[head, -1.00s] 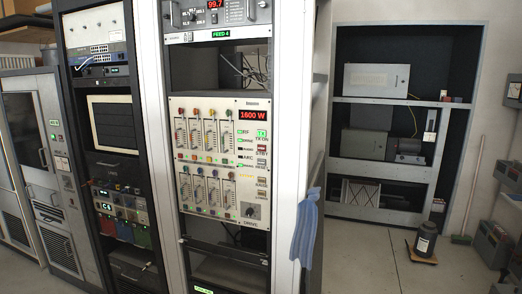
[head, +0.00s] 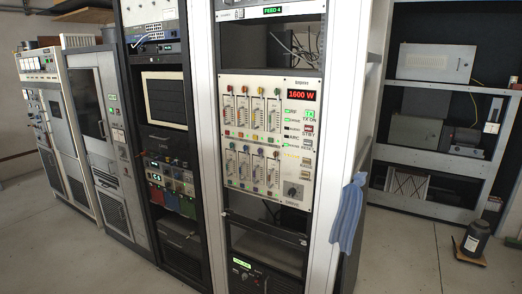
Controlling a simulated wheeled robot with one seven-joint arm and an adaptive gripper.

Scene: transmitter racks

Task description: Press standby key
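The transmitter panel (head: 265,140) is a cream unit in the middle rack, with two rows of slider controls and a red display (head: 303,95) reading 1600 W. Right of the sliders is a column of keys. The standby key (head: 308,128), marked STBY, is a small red key just below the green-lit TX ON key (head: 310,114). A dark knob (head: 293,191) sits at the panel's lower right. My gripper is not in view, and nothing touches the panel.
A blue cloth (head: 347,213) hangs on the rack's right side. Another equipment rack (head: 165,100) stands to the left. Grey shelving (head: 440,90) is at the back right, with a dark canister (head: 474,238) on the floor.

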